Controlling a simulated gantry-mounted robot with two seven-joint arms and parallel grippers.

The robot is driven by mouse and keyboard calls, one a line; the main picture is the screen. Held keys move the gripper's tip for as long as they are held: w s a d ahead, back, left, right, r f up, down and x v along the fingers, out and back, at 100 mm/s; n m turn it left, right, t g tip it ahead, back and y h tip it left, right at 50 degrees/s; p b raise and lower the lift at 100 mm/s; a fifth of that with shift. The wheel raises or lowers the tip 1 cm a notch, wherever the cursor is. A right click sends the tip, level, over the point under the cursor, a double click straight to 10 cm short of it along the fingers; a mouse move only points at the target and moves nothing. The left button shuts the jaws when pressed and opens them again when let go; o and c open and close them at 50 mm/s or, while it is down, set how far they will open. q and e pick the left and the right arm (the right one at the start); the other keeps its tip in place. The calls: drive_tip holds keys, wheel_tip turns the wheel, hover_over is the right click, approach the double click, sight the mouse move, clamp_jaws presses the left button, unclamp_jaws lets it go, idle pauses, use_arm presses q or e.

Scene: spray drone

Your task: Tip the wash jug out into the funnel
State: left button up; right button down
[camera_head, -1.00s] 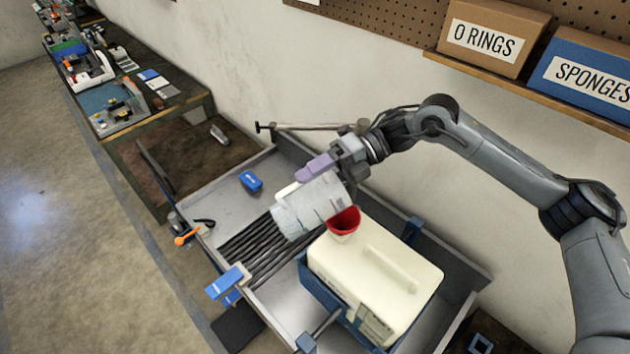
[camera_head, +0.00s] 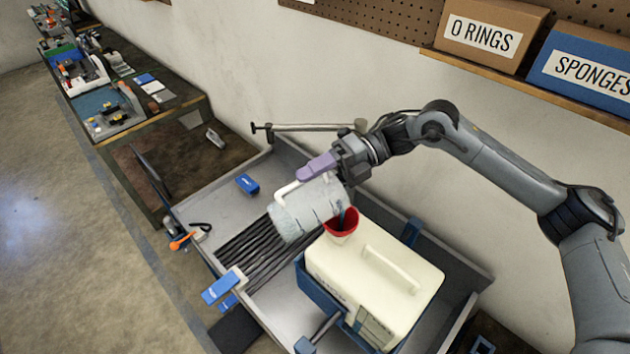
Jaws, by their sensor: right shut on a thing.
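The wash jug (camera_head: 298,212), pale and translucent with a white handle, is tilted on its side, its right end over the funnel. My right gripper (camera_head: 318,168), with purple fingers, is shut on the jug at its upper side; the exact grip is partly hidden. The red funnel (camera_head: 341,230) stands upright in the top of a cream tank (camera_head: 375,272). A dark grey-blue streak shows between the jug's end and the funnel's mouth; it looks like liquid. My left gripper is not in view.
The tank sits in a blue holder inside a grey sink-like tray (camera_head: 222,208) with dark ribs (camera_head: 262,252). A blue block (camera_head: 248,184) lies in the tray. A thin bar (camera_head: 310,127) runs along the back. A long cluttered bench (camera_head: 150,120) stands at left.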

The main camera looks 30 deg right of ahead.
sight(327, 183)
drive_tip(key=shift+d+f+y+b, duration=0.25)
drive_tip(key=shift+y+b, duration=0.05)
drive_tip(key=shift+b, duration=0.4)
drive_tip(key=shift+d+f+y+b, duration=0.15)
drive_tip(key=shift+d+y+b, duration=0.15)
drive_tip(key=shift+b, duration=0.3)
drive_tip(key=shift+d+f+y+b, duration=0.2)
drive_tip(key=shift+f+y+b, duration=0.1)
drive_tip(key=shift+b, duration=0.35)
drive_tip(key=shift+s+d+f+y+b, duration=0.1)
drive_tip(key=shift+d+f+y+b, duration=0.2)
drive_tip(key=shift+b, duration=0.35)
idle(0.3)
drive_tip(key=shift+d+f+b, duration=0.15)
drive_tip(key=shift+d+b, duration=0.1)
drive_tip(key=shift+b, duration=0.3)
drive_tip(key=shift+d+y+b, duration=0.5)
drive_tip(key=shift+y+b, duration=0.15)
drive_tip(key=shift+y, duration=0.15)
drive_tip(key=shift+d+r, duration=0.25)
drive_tip(key=shift+d, duration=0.05)
idle(0.4)
idle(0.7)
drive_tip(key=shift+s, duration=0.1)
idle(1.0)
